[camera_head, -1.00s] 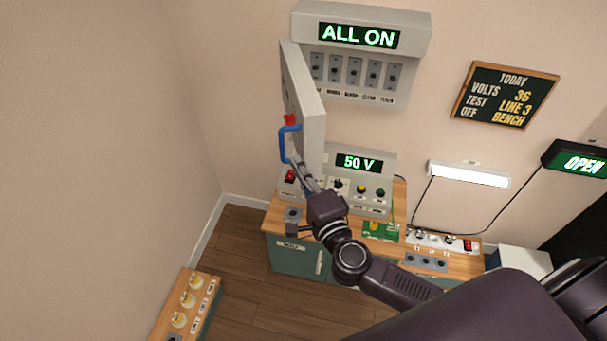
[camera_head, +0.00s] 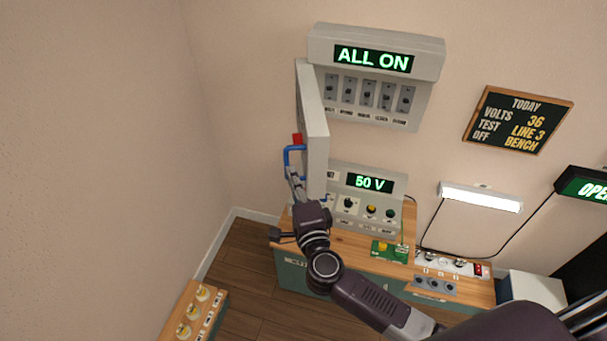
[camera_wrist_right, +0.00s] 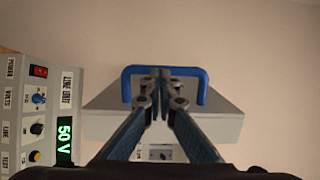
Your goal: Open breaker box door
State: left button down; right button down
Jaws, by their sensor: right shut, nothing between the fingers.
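The breaker box (camera_head: 375,70) is on the wall with an "ALL ON" display over a row of switches. Its grey door (camera_head: 315,125) stands swung out at the left, seen nearly edge-on, so the switches are uncovered. A blue handle (camera_head: 287,160) and a red piece (camera_head: 297,139) are on the door's outer side. My right gripper (camera_head: 293,176) is at the handle. In the right wrist view my fingertips (camera_wrist_right: 160,75) are together in front of the blue handle bar (camera_wrist_right: 204,86); I cannot tell whether they touch it. My left gripper is not in view.
Below the box, a workbench (camera_head: 345,243) carries a line unit (camera_head: 368,182) reading "50 V", a green board (camera_head: 391,252) and a power strip (camera_head: 452,263). Free floor (camera_head: 243,260) lies between.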

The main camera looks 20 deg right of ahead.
jog(key=w+a, duration=0.6)
jog(key=a, duration=0.4)
jog(key=shift+w+m+h+b, duration=0.25)
jog(key=shift+m+h+b, duration=0.05)
jog(key=shift+b, duration=0.15)
jog(key=shift+r, duration=0.1)
jog(key=shift+a, duration=0.1)
